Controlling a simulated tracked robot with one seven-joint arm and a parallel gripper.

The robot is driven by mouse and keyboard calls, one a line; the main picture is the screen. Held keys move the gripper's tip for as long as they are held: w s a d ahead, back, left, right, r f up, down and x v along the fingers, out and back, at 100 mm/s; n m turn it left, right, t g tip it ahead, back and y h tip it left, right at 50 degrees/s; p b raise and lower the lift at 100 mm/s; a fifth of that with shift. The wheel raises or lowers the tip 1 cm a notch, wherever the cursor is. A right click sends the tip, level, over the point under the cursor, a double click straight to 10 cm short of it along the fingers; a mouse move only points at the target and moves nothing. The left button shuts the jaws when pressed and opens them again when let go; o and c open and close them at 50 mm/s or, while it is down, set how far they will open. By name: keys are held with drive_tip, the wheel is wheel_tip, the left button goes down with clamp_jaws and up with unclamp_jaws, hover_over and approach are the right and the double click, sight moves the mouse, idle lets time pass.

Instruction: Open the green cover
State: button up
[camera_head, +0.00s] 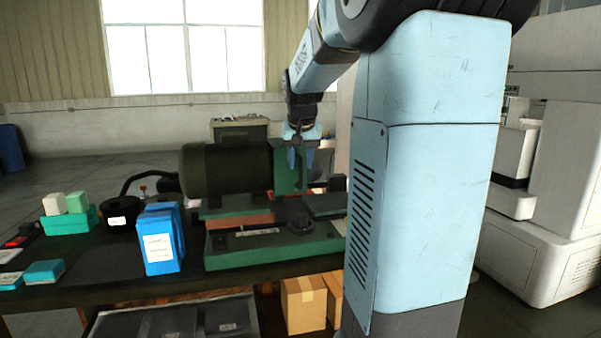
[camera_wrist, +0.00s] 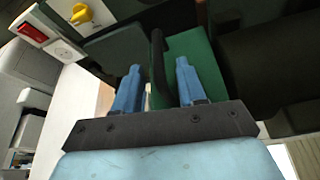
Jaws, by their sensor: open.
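The green cover (camera_head: 285,181) stands upright at the right end of the dark motor, on the green machine on the bench. In the wrist view the green cover (camera_wrist: 196,58) shows as a green panel, with a dark bar-like handle (camera_wrist: 157,50) along its left edge. My gripper (camera_head: 300,160) points down in front of the cover, its blue fingers apart. In the wrist view my gripper (camera_wrist: 158,68) is open, and the handle runs between the two fingertips. I cannot tell whether either finger touches it. The cover looks shut; its hinge is not clear.
The dark motor (camera_head: 226,168) lies left of the cover. A blue box (camera_head: 160,240) stands left of the machine's green base (camera_head: 275,250). Teal boxes (camera_head: 70,221) sit further left on the bench.

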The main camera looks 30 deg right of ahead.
drive_tip(key=shift+x, duration=2.15)
drive_tip(key=shift+c, duration=0.5)
clamp_jaws()
